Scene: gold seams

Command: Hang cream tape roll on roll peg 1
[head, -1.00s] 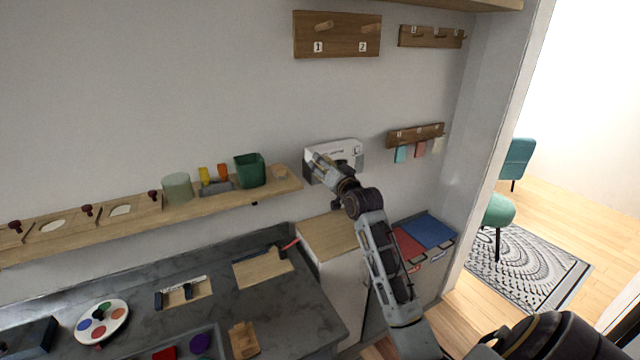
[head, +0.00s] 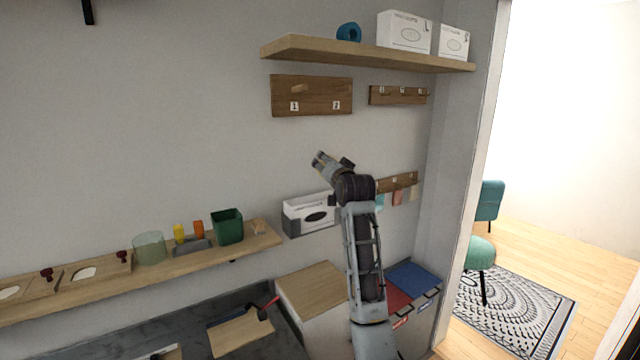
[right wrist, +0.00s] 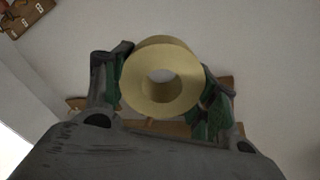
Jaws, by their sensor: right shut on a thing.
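My right gripper (head: 320,160) is raised in front of the wall, below the upper peg board (head: 318,108), and apart from it. In the right wrist view, my right gripper (right wrist: 162,90) is shut on the cream tape roll (right wrist: 134,86), with one finger on each side. The roll's open hole faces the camera. In the head view I cannot make out the roll at the fingertips. Roll peg 1 (head: 299,88) is a wooden peg above label 1 on the board, and it is bare. My left gripper is not in view.
A shelf (head: 370,57) with a blue-green roll (head: 348,32) and white boxes (head: 404,33) juts out above the board. A hook rail (head: 398,95) is to its right. The wall between is clear.

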